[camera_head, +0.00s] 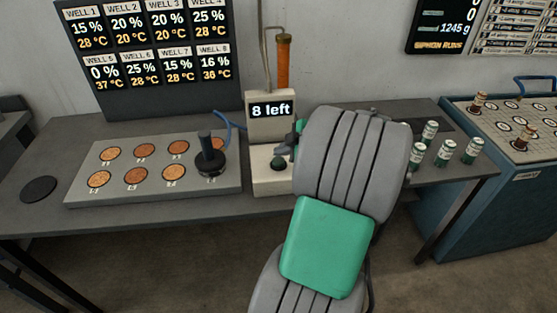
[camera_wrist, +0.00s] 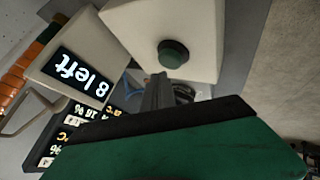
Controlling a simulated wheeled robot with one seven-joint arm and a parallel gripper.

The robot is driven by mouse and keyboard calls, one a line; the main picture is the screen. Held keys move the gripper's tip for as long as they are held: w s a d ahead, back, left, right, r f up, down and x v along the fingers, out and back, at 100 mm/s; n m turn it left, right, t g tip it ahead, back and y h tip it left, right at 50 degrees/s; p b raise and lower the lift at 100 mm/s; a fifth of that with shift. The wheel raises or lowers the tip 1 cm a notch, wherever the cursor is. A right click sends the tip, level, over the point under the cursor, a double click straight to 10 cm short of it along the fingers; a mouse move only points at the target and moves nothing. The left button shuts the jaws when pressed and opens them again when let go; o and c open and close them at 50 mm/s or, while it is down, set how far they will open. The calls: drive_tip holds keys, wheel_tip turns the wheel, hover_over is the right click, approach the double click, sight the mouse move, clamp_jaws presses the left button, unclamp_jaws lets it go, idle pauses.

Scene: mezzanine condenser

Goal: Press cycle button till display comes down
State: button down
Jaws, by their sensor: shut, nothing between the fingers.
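The cycle button is a dark green round knob (camera_head: 278,163) on the pale base of a small machine. It also shows near the top middle of the wrist view (camera_wrist: 173,54). The machine's display (camera_head: 271,109) reads "8 left"; the wrist view shows it tilted (camera_wrist: 80,78). My gripper (camera_head: 286,150) is shut and empty, close to the button at its upper right in the head view. In the wrist view the fingertips (camera_wrist: 158,85) appear just below the button, with a small gap in the picture. My arm hides the machine's right side.
A grey tray (camera_head: 133,193) with copper discs in wells and a black-handled tool (camera_head: 209,157) stands left of the machine. An orange tube (camera_head: 283,62) rises behind it. Several green-and-white vials (camera_head: 447,151) stand to the right. A well readout board (camera_head: 146,52) is behind.

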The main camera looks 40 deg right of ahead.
sight(281, 161)
drive_tip(key=shift+f+b, duration=0.5)
drive_tip(key=shift+b, duration=0.25)
drive_tip(key=shift+f+b, duration=0.55)
drive_tip(key=shift+b, duration=0.1)
idle(0.5)
drive_tip(key=shift+r+p, duration=0.4)
drive_tip(key=shift+r, duration=0.65)
drive_tip(key=shift+r+p, duration=1.25)
drive_tip(key=shift+r, duration=1.3)
